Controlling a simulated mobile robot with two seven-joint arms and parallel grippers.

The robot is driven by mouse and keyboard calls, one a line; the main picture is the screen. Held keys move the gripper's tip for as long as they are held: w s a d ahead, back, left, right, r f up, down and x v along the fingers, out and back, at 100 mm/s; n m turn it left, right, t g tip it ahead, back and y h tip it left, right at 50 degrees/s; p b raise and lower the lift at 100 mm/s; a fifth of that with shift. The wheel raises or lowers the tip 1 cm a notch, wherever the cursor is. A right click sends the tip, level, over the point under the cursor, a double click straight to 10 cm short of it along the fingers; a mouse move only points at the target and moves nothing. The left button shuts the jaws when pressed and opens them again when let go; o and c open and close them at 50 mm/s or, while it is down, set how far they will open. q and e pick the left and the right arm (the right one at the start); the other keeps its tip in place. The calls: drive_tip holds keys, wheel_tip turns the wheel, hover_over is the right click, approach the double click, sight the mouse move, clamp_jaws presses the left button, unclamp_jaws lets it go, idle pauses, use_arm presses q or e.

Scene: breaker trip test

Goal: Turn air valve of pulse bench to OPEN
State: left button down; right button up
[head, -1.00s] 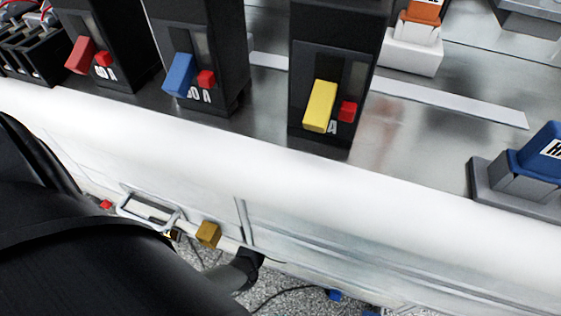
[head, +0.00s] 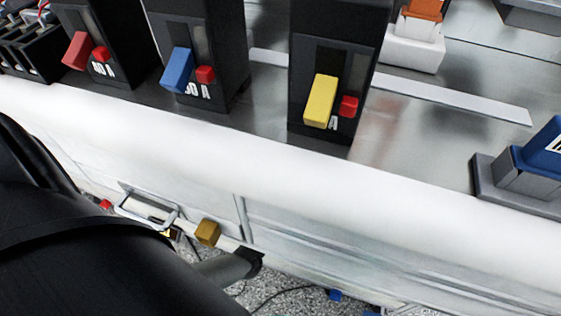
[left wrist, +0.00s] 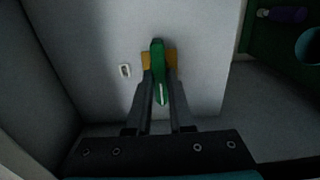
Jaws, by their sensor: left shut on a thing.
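In the left wrist view, the air valve has a long green handle (left wrist: 158,54) over a brass-yellow body (left wrist: 172,60), set against a pale grey panel. The handle runs nearly up and down in this picture. My left gripper (left wrist: 160,80) is shut on the green handle, one finger on each side. Fingers and handle hide much of the valve body. No OPEN marking can be read. In the head view my black left arm fills the lower left and its fingers are hidden. My right gripper is in neither view.
The bench's white front edge (head: 300,172) crosses the head view. Black breakers with red, blue and yellow levers (head: 320,101) stand on the metal top. A brass-coloured block (head: 207,232) and a metal handle (head: 148,207) are on the bench front. A small white plate (left wrist: 125,71) is left of the valve.

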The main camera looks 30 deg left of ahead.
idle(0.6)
use_arm(q)
drive_tip(key=shift+m+p, duration=2.1)
drive_tip(key=shift+m, duration=6.7)
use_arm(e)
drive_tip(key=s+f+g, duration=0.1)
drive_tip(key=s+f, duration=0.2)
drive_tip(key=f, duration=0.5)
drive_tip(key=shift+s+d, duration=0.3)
use_arm(q)
drive_tip(key=shift+m, duration=0.3)
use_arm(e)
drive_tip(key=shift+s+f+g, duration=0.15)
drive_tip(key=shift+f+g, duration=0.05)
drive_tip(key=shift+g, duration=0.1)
use_arm(q)
drive_tip(key=shift+f, duration=0.1)
drive_tip(key=c, duration=0.8)
unclamp_jaws()
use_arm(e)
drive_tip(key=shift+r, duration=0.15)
